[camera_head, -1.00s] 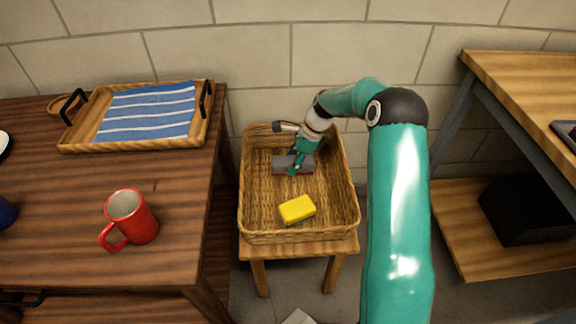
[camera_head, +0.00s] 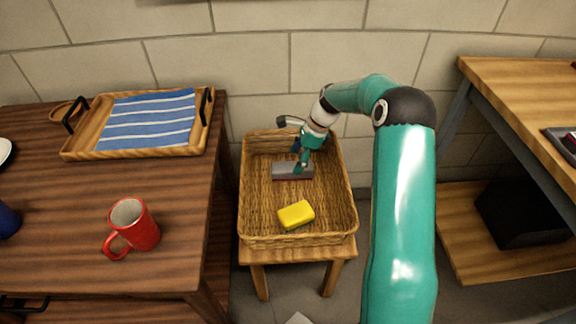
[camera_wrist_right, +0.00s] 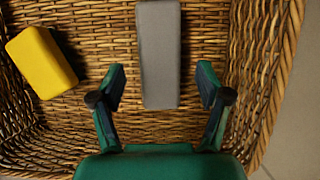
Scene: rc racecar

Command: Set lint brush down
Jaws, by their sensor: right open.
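The lint brush (camera_head: 286,171) is a grey block lying in the wicker basket (camera_head: 258,203), toward its back. In the right wrist view the grey brush (camera_wrist_right: 159,55) lies on the woven floor between and beyond my open fingertips. My right gripper (camera_head: 301,161) is just above the brush, at its right end in the head view. In the right wrist view the gripper (camera_wrist_right: 162,85) is open, with a gap between each finger and the brush. My left gripper is not in view.
A yellow sponge (camera_head: 296,215) lies in the basket's front part. The basket stands on a small wooden stool (camera_head: 297,250). A table on the left holds a red mug (camera_head: 133,229) and a tray (camera_head: 82,143) with a striped blue cloth (camera_head: 150,120). A wooden bench (camera_head: 520,85) stands right.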

